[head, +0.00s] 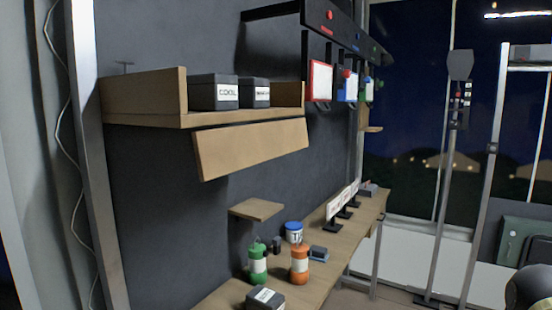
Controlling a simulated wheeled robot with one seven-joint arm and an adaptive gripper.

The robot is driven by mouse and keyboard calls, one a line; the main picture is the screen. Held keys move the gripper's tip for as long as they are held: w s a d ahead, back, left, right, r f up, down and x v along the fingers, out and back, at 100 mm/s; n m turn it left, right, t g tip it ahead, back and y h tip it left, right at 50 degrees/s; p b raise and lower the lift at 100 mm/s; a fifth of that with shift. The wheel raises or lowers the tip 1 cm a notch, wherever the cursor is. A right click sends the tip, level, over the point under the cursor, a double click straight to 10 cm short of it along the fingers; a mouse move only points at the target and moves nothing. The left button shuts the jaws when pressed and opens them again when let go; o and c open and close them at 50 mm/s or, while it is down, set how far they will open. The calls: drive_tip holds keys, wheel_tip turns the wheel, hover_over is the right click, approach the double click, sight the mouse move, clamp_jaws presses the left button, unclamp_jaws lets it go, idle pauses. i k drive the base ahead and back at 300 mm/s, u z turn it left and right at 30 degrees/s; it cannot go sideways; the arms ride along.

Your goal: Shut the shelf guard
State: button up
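The shelf guard (250,148) is a long, flat wooden board. It hangs tilted down along the front edge of the wooden wall shelf (150,119), so the shelf front is open above it. Two dark boxes with white labels, a left box (213,92) and a right box (254,93), stand on the shelf behind the open front. My gripper is not in view.
Below is a long wooden counter (328,262) with a green bottle (258,264), an orange bottle (299,265), a blue-and-white tub (294,232) and a dark box (264,299). A small wall ledge (257,209) juts out under the guard. A metal post (92,150) stands left.

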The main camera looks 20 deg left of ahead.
sight(220, 153)
drive_tip(key=z, duration=0.9)
drive_tip(key=i, duration=2.1)
drive_tip(key=u, duration=4)
